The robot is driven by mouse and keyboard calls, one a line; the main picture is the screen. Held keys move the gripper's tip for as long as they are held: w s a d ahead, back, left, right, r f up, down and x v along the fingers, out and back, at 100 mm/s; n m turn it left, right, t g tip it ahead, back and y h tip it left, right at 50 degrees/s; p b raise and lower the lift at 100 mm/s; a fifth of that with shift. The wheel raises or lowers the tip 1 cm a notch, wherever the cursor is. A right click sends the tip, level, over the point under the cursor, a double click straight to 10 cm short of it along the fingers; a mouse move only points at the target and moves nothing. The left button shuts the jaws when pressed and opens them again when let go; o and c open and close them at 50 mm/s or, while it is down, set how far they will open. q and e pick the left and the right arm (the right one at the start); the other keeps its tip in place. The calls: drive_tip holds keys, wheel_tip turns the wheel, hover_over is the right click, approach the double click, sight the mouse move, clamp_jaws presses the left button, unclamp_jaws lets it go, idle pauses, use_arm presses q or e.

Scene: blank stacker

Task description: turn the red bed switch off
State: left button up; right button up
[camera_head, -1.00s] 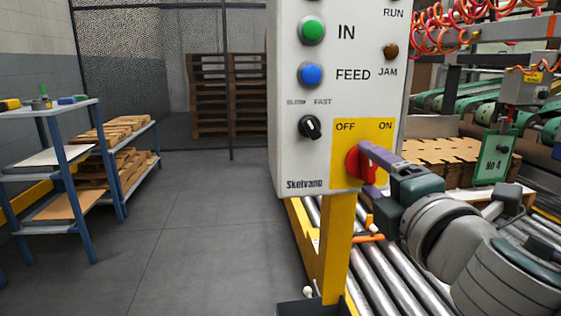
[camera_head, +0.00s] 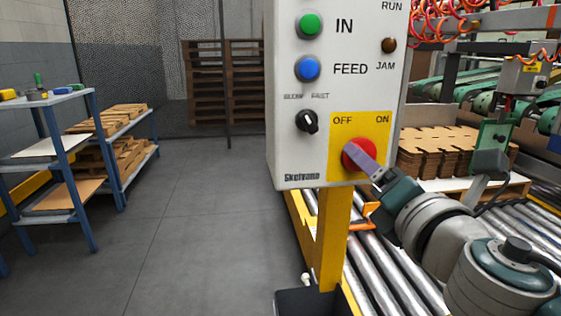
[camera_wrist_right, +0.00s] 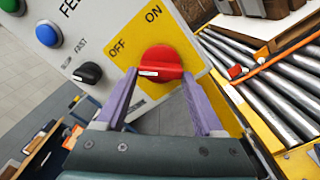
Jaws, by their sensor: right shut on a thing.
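The red bed switch (camera_head: 359,154) is a round red knob on a yellow plate at the lower right of the white control panel (camera_head: 299,158). OFF is printed at the plate's upper left and ON at its upper right. My right gripper (camera_wrist_right: 163,84) is shut on the red switch, with one purple finger on each side of the knob. It also shows in the head view, coming in from the lower right. In the right wrist view the knob's white mark (camera_wrist_right: 148,73) lies at its left end, towards the OFF side. My left gripper is out of view.
A black selector (camera_head: 307,121), a blue FEED button (camera_head: 307,69) and a green IN button (camera_head: 309,25) sit above on the panel. A yellow post (camera_head: 331,240) carries it. A roller conveyor (camera_head: 375,285) runs behind my right arm.

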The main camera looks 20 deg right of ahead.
idle(0.4)
drive_tip(key=o, duration=1.4)
drive_tip(key=b+v, duration=0.1)
drive_tip(key=v, duration=0.9)
drive_tip(key=shift+d, duration=0.1)
